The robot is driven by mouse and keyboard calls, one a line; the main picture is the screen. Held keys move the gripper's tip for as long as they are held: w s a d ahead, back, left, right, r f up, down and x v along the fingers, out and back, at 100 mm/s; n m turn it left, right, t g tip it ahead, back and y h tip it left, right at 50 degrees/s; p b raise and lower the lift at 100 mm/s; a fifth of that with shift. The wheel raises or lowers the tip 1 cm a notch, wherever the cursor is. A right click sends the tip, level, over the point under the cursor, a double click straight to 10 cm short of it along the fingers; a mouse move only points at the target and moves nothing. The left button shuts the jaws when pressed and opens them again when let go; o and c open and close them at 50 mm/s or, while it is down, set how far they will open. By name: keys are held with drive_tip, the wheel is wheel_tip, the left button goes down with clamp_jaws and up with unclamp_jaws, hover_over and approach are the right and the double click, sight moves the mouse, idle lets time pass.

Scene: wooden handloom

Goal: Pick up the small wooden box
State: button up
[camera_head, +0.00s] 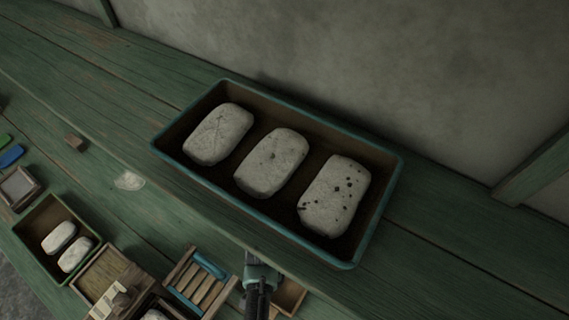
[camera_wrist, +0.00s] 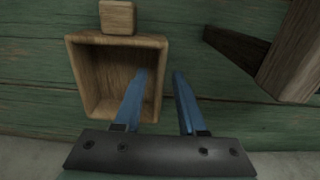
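A small open wooden box (camera_wrist: 153,42) lies below my gripper in the wrist view, with its hollow facing the camera. My gripper (camera_wrist: 160,73) is open and empty. Its left blue finger overlaps the box's hollow and its right finger shows just outside the box's right wall. I cannot tell how far the fingertips are from the wall. A small wooden block (camera_wrist: 117,17) sits against the box's top edge. In the head view, my wrist hides the fingertips, and a light wooden piece beside it (camera_head: 290,298) seems to be part of the box.
A dark wooden piece (camera_wrist: 290,55) stands right of the gripper. In the head view, a large tray (camera_head: 172,161) with three pale stones stands behind my wrist. A slatted wooden rack (camera_head: 200,285) and a green tray (camera_head: 35,222) with two white pieces lie left.

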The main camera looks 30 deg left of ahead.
clamp_jaws()
idle(1.2)
